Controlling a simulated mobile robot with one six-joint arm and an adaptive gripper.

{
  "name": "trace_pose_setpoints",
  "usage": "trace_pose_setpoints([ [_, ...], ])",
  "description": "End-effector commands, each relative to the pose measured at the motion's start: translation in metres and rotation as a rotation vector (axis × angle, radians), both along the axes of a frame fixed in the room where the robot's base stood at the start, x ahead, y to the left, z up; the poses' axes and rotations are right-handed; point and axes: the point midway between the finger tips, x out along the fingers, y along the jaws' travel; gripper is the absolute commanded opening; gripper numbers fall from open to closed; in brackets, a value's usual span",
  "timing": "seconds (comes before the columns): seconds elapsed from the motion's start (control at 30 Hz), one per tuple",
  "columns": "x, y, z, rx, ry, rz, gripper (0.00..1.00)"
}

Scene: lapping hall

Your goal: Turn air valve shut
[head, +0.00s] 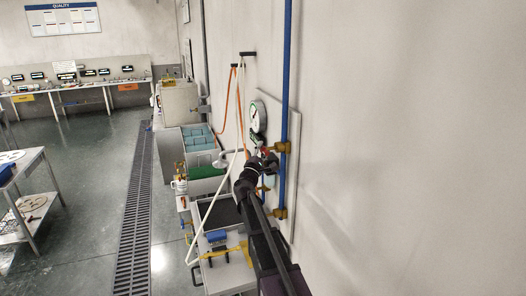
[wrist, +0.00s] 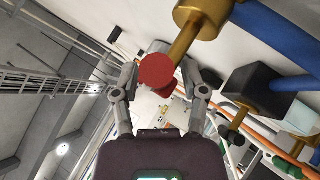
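The air valve is a brass fitting (wrist: 200,18) on a blue pipe (wrist: 275,30), with a red handle (wrist: 157,71) ending in a round red face towards the wrist camera. In the head view the brass fitting (head: 283,147) sits on the vertical blue pipe (head: 286,60) at the right wall. My gripper (wrist: 163,78) has its fingers spread, one on each side of the red handle; gaps show beside the handle, and contact is not clear. In the head view my arm largely hides the handle and my gripper (head: 260,158).
A round gauge (head: 258,117) hangs on the wall panel just above my gripper. A lower brass fitting (head: 280,213) is on the same pipe. Orange and pale hoses (head: 239,95) hang to the left. Benches and machines line the wall below; the floor (head: 90,150) further left is open.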

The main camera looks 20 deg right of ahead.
Motion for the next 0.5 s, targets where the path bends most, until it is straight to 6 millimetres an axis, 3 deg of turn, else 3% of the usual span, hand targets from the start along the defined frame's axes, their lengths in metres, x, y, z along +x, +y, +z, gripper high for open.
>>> trace_pose_setpoints([
  [0.5,-0.0012,0.0001,0.0004,0.003,0.019,0.001,0.61],
])
